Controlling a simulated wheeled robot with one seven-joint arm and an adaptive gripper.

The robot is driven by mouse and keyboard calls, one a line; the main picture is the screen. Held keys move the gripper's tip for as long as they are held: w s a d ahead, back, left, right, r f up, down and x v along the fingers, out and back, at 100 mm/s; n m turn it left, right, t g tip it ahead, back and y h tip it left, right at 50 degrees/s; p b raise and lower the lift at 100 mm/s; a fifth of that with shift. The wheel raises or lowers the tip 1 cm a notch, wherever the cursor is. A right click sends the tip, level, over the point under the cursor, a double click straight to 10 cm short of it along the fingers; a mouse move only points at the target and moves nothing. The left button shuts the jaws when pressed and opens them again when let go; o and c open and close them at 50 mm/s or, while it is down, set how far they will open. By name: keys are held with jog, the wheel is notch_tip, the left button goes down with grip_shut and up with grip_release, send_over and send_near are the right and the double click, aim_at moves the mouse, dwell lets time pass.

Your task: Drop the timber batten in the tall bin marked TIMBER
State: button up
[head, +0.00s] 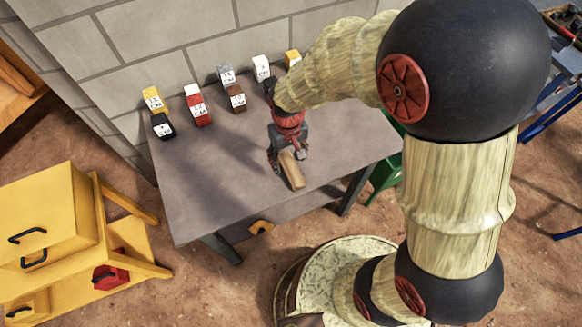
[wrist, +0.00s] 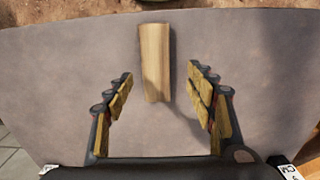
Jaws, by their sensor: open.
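The timber batten (head: 291,169) is a short, pale wooden block lying on the grey table (head: 215,205). It also shows in the wrist view (wrist: 155,62), lengthwise between and ahead of my fingers. My gripper (head: 286,160) is above the table at the batten's far end in the head view. In the wrist view my gripper (wrist: 160,88) is open, one finger on each side of the batten's line, with clear gaps on both sides. No tall bin marked TIMBER can be made out. A green object (head: 385,172) is partly hidden behind the table and my arm.
Several small labelled blocks, such as a red and white one (head: 197,106) and a black one (head: 163,126), stand along the table's back by the block wall. A yellow cabinet (head: 45,215) stands at left. The table's front left is clear.

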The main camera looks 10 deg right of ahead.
aim_at(291, 168)
jog(key=f, duration=0.1)
jog(key=f+b, duration=0.1)
jog(key=f, duration=0.3)
jog(key=shift+d+b, duration=0.3)
jog(key=shift+d, duration=0.05)
jog(key=shift+c, duration=0.2)
jog(key=c, duration=1.3)
jog(key=shift+r, duration=0.1)
jog(key=shift+c, duration=0.2)
